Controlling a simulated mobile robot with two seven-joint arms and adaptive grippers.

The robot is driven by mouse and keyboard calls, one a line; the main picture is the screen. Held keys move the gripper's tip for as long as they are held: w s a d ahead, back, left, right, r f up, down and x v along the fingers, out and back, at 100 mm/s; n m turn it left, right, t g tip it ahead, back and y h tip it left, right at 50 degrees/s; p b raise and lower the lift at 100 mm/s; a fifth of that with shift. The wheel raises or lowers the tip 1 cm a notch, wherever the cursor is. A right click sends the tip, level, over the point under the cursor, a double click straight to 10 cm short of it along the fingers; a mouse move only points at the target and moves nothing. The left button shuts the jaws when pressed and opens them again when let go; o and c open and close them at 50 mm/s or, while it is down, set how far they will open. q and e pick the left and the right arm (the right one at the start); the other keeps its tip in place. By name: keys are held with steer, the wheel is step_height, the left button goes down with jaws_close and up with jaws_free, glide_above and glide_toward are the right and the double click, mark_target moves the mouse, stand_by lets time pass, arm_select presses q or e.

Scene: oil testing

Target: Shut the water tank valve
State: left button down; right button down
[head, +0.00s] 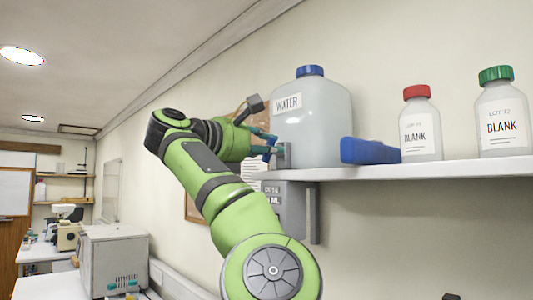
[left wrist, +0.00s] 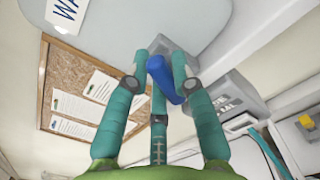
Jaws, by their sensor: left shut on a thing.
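The water tank (head: 322,120) is a large translucent jug with a blue cap and a "WATER" label, standing on the wall shelf. Its blue valve handle (head: 270,150) is at the lower left of the tank, beside a grey fitting. The handle also shows in the left wrist view (left wrist: 163,78), tilted between the fingertips. My left gripper (head: 266,143), with teal fingers, is shut on this handle. The fingers partly hide it in the head view. My right gripper is not in view.
On the shelf (head: 440,169), a blue object (head: 374,151) lies right of the tank, followed by a red-capped bottle (head: 420,128) and a green-capped bottle (head: 501,120). A pinboard (left wrist: 62,85) hangs behind.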

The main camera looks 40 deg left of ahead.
arm_select(q)
steer(key=m+b, duration=0.1)
steer(key=m, duration=0.2)
steer(key=shift+d+f+m+b, duration=0.1)
steer(key=shift+f+m+b, duration=0.05)
steer(key=shift+m+b, duration=0.2)
steer(key=m+b, duration=0.1)
steer(key=m, duration=0.2)
steer(key=shift+d+m, duration=0.1)
steer(key=shift+m, duration=0.15)
steer(key=m+b, duration=0.1)
steer(key=m, duration=0.3)
steer(key=shift+d+b, duration=0.15)
steer(key=shift+b, duration=0.2)
steer(key=shift+m, duration=0.7)
steer(key=c, duration=1)
jaws_free()
steer(key=shift+c, duration=0.2)
steer(key=shift+w, duration=0.1)
